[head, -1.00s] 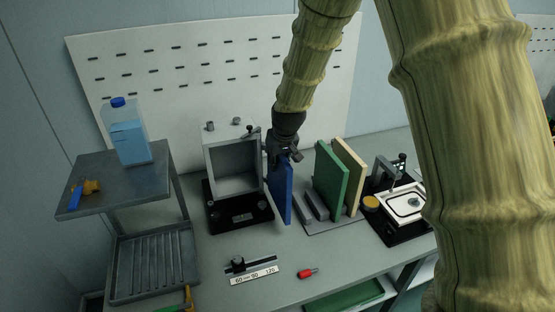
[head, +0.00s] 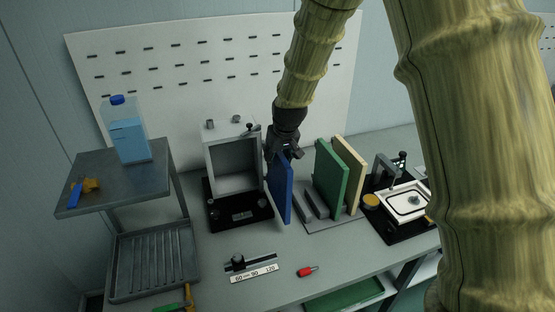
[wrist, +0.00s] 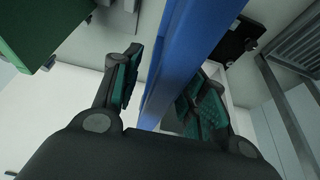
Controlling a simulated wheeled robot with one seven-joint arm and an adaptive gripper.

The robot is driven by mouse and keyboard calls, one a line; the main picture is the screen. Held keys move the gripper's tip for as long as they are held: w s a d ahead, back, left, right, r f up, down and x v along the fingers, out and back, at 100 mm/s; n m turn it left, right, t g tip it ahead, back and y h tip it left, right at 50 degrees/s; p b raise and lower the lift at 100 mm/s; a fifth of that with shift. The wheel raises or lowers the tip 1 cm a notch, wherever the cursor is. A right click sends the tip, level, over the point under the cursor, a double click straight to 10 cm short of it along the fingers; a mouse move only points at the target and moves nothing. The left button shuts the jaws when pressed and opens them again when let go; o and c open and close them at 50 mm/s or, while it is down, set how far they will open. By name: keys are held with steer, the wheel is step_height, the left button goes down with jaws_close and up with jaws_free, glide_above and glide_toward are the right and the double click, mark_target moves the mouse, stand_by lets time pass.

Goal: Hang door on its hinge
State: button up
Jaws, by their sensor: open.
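The blue door (head: 281,190) stands upright, edge-on, beside the right side of the grey open-fronted box (head: 208,170). Whether it is seated on the hinge cannot be told, as the hinge side is hidden. My gripper (head: 284,152) is at the top of the door. In the wrist view the blue door (wrist: 190,50) passes between the two open fingers of my gripper (wrist: 168,72), with a gap visible on the left finger's side. Contact with the right finger is unclear.
A green panel (head: 331,178) and a cream panel (head: 352,172) stand in a rack to the right. A black fixture with a white tray (head: 408,201) is farther right. A red-handled tool (head: 307,271) and a slide gauge (head: 252,264) lie in front. A bottle (head: 128,135) stands on the left shelf.

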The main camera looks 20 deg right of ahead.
steer(key=v, duration=1)
steer(key=shift+s+r, duration=0.2)
steer(key=shift+r, duration=0.05)
